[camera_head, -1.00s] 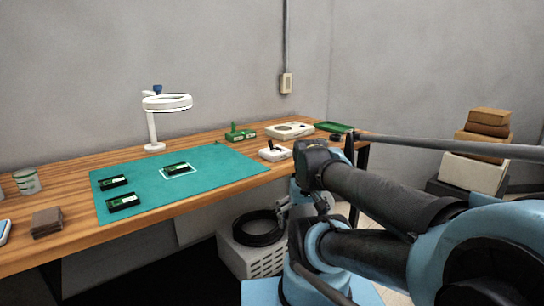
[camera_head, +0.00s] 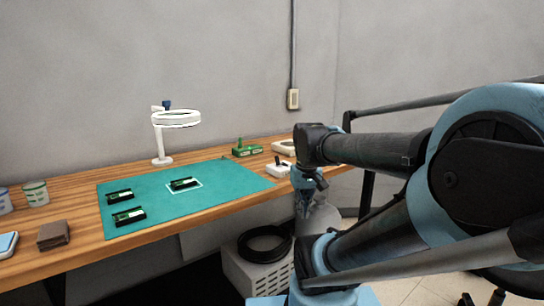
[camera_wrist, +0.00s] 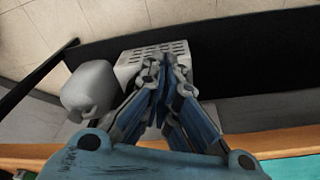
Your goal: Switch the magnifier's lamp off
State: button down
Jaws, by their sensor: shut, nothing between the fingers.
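The magnifier (camera_head: 176,119) stands at the back of the wooden bench, with a white ring head on a white post and round base. A small dark blue part (camera_head: 167,104) shows behind the top of its ring. I cannot tell whether its lamp is lit. My gripper (camera_head: 304,212) hangs low off the front edge of the bench, to the right of the magnifier and well apart from it. In the wrist view my gripper (camera_wrist: 163,60) is shut and empty, above the floor area beside the bench.
A green mat (camera_head: 225,187) on the bench bears several circuit boards. A green block (camera_head: 247,148) and a white device (camera_head: 279,166) stand right of it. A brown stack (camera_head: 53,235) is at left. A white perforated crate (camera_head: 245,272) with a black coil (camera_head: 264,245) stands below.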

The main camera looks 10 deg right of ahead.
jog(key=w+a+r+n+g, duration=0.1)
jog(key=w+a+r+n, duration=0.25)
jog(key=w+r, duration=1.1)
jog(key=n+g, duration=0.2)
send_near(277, 161)
jog(key=w+a, duration=0.4)
jog(key=w, duration=0.3)
jog(key=shift+w+a+r+m+h, duration=0.1)
jog(key=shift+w+r+m+h, duration=0.05)
jog(key=shift+r+m+h, duration=0.15)
jog(key=f, duration=0.6)
jog(key=s+f, duration=0.1)
jog(key=f, duration=0.3)
jog(key=shift+d, duration=0.3)
jog(key=shift+s+d+r, duration=0.25)
jog(key=shift+s, duration=0.2)
jog(key=shift+s+d+r, duration=0.25)
jog(key=shift+s+r, duration=0.05)
jog(key=shift+s, duration=0.1)
jog(key=shift+s+d+r, duration=0.35)
jog(key=shift+s+d, duration=0.1)
jog(key=shift+s, duration=0.2)
